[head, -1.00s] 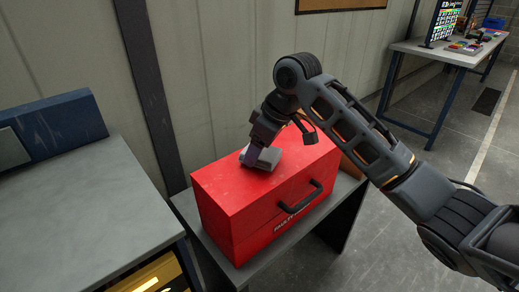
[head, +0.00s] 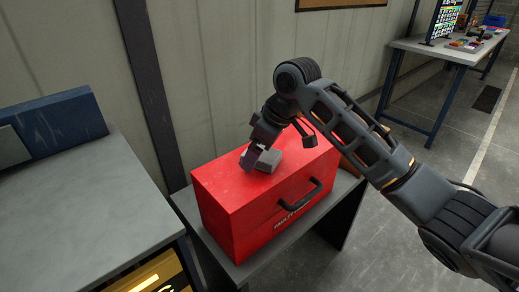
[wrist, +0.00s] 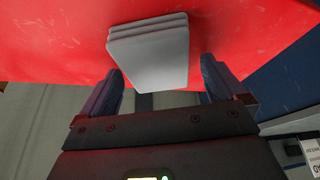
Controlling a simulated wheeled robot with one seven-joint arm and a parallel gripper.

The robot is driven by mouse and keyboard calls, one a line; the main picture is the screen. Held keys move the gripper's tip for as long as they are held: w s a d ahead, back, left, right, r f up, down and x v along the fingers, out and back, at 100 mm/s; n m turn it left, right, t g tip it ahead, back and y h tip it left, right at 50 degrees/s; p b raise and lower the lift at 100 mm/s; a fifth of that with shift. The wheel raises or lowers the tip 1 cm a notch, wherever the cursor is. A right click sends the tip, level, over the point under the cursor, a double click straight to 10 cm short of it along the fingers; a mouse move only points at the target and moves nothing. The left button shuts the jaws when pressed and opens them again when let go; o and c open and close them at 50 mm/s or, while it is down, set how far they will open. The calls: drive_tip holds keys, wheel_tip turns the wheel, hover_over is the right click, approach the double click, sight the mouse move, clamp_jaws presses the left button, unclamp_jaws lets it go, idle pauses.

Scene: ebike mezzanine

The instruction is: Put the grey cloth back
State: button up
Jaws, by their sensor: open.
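The grey cloth (head: 268,160) is a folded, flat stack lying on top of the red toolbox (head: 225,187). In the wrist view the cloth (wrist: 150,50) shows its layered edge against the red lid. My gripper (head: 252,156) is at the cloth's left side in the head view, close above the lid. In the wrist view my gripper (wrist: 161,70) is open, with one finger on each side of the cloth's near end. I cannot tell whether the fingers touch the cloth.
The toolbox has a black handle (head: 301,196) on its front and stands on a small dark table (head: 268,262). A grey-topped workbench (head: 90,215) with a blue box (head: 62,130) is on the left. The wall is close behind. Another bench (head: 450,52) stands far right.

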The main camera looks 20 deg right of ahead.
drive_tip(key=b+v, duration=0.1)
drive_tip(key=v, duration=1.1)
